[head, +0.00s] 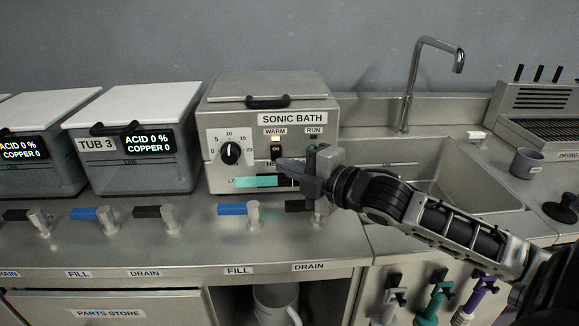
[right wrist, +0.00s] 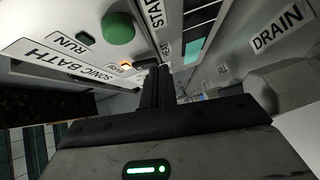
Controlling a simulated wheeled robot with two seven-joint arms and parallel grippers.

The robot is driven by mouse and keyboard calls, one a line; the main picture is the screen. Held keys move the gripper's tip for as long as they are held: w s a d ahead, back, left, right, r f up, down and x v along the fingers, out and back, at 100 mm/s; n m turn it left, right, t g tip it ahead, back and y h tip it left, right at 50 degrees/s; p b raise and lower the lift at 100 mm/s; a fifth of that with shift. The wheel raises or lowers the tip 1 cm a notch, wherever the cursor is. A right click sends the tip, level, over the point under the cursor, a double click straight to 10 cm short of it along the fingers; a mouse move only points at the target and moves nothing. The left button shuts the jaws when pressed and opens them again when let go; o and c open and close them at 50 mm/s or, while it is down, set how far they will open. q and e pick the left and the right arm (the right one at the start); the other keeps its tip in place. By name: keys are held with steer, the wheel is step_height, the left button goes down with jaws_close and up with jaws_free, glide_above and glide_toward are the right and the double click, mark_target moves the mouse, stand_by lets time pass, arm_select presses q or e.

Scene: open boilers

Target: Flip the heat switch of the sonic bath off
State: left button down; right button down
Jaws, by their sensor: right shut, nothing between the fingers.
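The sonic bath (head: 222,175) is a grey metal box with a lid, at the middle of the head view. Its heat switch (head: 276,151) is a small dark rocker reading ON, under a lit WARM lamp (head: 275,138). My right gripper (head: 281,165) is shut and empty, its fingertips just below the switch and at the panel; whether they touch is unclear. The fingers partly cover the heat label. In the right wrist view the shut fingers (right wrist: 158,78) point at the panel beside the lit lamp (right wrist: 127,65); the switch is hidden there. My left gripper is out of view.
A dial (head: 230,153) sits left of the switch, and a green button (right wrist: 117,27) is close to my fingers. A cyan level strip (head: 257,182) lies below. Fill and drain valves, including a blue-handled one (head: 232,209), line the counter front. The sink (head: 455,205) is at right.

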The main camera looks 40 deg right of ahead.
steer(key=shift+w+d+f+b, duration=0.2)
steer(key=shift+f+b, duration=0.25)
steer(key=shift+b, duration=0.4)
arm_select(q)
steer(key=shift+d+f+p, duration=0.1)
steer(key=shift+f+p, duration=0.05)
steer(key=shift+p, duration=0.15)
arm_select(e)
steer(key=shift+r, duration=0.25)
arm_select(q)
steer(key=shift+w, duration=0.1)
